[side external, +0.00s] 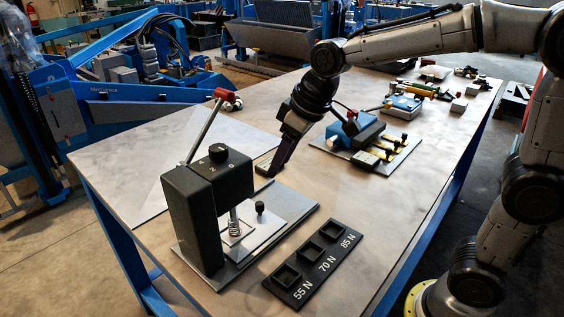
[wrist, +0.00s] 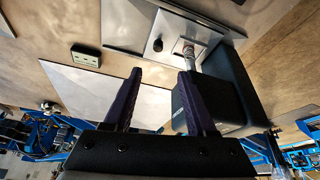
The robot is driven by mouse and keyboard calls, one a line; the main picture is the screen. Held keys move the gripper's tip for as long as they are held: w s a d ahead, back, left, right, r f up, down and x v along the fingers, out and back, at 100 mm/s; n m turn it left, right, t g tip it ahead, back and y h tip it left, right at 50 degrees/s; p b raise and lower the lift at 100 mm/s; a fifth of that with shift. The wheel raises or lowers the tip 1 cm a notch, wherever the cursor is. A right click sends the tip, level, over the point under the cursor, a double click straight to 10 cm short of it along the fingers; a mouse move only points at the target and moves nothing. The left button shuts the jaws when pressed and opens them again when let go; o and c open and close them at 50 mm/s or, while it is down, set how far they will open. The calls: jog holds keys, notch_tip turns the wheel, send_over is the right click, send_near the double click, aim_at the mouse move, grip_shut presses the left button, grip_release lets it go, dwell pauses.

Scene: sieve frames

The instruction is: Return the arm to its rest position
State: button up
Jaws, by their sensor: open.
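My gripper (side external: 272,172) hangs over the table behind the press, its dark purple fingers pointing down. In the wrist view my gripper (wrist: 158,72) has its two fingers spread apart with nothing between them. The black press (side external: 208,205) stands on a metal plate at the table's front left, with a dial on top and a red-knobbed lever raised. It also shows in the wrist view (wrist: 225,95), beside the right finger. A small greenish block (wrist: 86,56) lies on the table, apart from the fingers; in the side view it is partly hidden near the fingertips.
A black tray (side external: 318,262) with three pockets marked 55 N, 70 N and 85 N lies at the front; the pockets look empty. A blue device (side external: 352,132) on a plate stands behind my gripper. A pale sheet (side external: 205,150) lies at left. Small parts crowd the far end.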

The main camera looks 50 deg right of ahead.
jog(key=s+d+r+t, duration=0.1)
jog(key=s+d+r, duration=0.1)
jog(key=s+r, duration=0.2)
jog(key=s+d+f+m, duration=0.1)
jog(key=s+d+f, duration=0.1)
jog(key=s, duration=0.7)
jog(key=s+d+f+m+h, duration=0.1)
jog(key=s+f, duration=0.3)
jog(key=s, duration=0.4)
jog(key=shift+s+d+f+m, duration=0.15)
jog(key=shift+s+d+m, duration=0.2)
jog(key=shift+d+m, duration=0.2)
